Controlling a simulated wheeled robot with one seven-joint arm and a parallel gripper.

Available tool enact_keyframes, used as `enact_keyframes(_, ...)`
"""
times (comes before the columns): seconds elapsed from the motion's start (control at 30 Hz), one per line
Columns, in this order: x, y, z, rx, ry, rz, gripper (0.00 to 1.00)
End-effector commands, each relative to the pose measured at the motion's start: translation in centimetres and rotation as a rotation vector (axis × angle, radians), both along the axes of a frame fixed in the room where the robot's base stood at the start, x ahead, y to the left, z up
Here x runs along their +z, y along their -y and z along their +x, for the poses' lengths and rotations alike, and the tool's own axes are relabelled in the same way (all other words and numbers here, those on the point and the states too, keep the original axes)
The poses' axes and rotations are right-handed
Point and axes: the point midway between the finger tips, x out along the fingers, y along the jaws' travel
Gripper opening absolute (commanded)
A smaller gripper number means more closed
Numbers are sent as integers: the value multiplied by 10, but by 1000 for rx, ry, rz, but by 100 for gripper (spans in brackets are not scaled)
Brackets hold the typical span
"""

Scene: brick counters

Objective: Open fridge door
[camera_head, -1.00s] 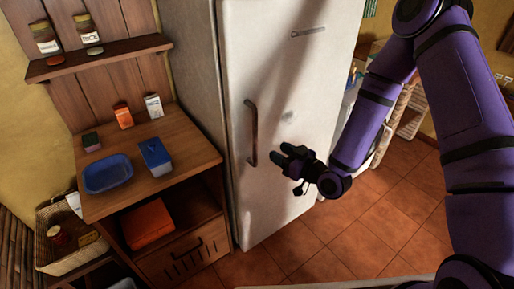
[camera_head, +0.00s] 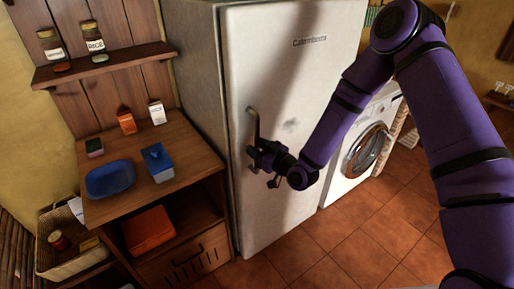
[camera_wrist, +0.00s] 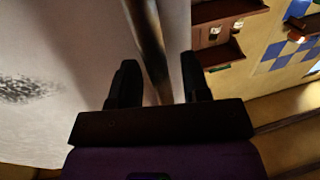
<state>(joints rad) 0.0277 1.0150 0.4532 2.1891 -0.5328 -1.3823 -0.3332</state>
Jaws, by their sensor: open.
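The white fridge door (camera_head: 290,100) is shut and stands in the middle of the head view. Its upright metal handle (camera_head: 253,126) is on the door's left side. My gripper (camera_head: 254,153) is at the lower part of the handle. In the wrist view, the handle (camera_wrist: 146,40) runs down between the two dark fingers of my gripper (camera_wrist: 158,80). The fingers are open, one on each side of the handle, with a gap on the right side.
A wooden cabinet (camera_head: 190,150) with a blue tray (camera_head: 110,179), a blue box (camera_head: 157,163) and small cartons stands left of the fridge. A washing machine (camera_head: 362,150) is to the right. The tiled floor (camera_head: 330,235) in front is clear.

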Motion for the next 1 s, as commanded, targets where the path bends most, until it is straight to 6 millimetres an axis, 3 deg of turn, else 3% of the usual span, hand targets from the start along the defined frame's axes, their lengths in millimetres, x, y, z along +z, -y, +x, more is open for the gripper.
enact_keyframes(0.3,0,-2,2,0,-1,-1,43)
enact_keyframes(0.5,0,-2,2,0,-1,-1,0)
enact_keyframes(1.0,-1,6,-6,42,-1,-1,0)
